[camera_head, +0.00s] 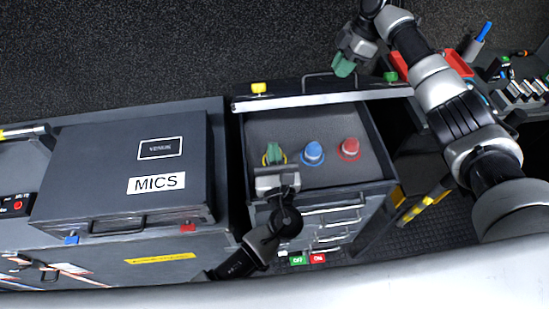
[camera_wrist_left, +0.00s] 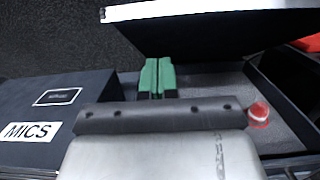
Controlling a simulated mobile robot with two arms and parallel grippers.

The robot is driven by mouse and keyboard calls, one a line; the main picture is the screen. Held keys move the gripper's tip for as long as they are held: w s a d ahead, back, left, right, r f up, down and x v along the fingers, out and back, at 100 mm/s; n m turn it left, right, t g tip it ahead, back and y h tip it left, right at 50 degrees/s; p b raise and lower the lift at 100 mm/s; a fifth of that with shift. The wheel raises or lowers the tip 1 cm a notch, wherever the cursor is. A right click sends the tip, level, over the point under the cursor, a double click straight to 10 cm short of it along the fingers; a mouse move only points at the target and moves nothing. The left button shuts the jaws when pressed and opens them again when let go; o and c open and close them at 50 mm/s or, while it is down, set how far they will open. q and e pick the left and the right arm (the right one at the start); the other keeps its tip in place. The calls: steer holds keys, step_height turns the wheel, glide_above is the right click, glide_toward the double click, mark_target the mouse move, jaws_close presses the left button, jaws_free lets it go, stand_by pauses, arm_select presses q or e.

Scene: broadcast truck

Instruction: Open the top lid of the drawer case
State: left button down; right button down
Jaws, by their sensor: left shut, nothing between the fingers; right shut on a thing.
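The drawer case (camera_head: 375,150) stands in the middle of the head view with its top compartment uncovered. Its lid (camera_head: 290,101) is raised at the far side, seen nearly edge-on; its dark face also shows in the left wrist view (camera_wrist_left: 215,33). A handle (camera_head: 308,80) is on the lid's far edge. My right gripper (camera_head: 344,66) is shut at this handle; the exact contact is small to see. My left gripper (camera_head: 275,154) is shut and empty above the compartment's left part; its green fingertips are together in the left wrist view (camera_wrist_left: 157,77).
A blue knob (camera_head: 312,153) and a red knob (camera_head: 349,149) stand in the compartment; a yellow ring is partly hidden by my left gripper. A closed MICS case (camera_head: 100,170) is to the left. A red bin (camera_head: 460,64) is at right. Dark carpet lies beyond the lid.

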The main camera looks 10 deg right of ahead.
mark_target(266, 101)
steer(key=shift+f, duration=0.15)
arm_select(q)
steer(key=w+r, duration=0.4)
steer(key=w, duration=0.3)
steer(key=shift+w+a, duration=0.15)
steer(key=shift+w, duration=0.25)
steer(key=w+r, duration=0.2)
steer(key=shift+a+r, duration=0.15)
steer(key=shift+r, duration=0.2)
arm_select(e)
steer(key=shift+a, duration=0.15)
arm_select(q)
steer(key=shift+a, duration=0.1)
arm_select(e)
steer(key=shift+f, duration=0.15)
steer(key=c, duration=1.3)
jaws_free()
arm_select(q)
steer(key=shift+w, duration=0.1)
arm_select(e)
steer(key=shift+o, duration=0.9)
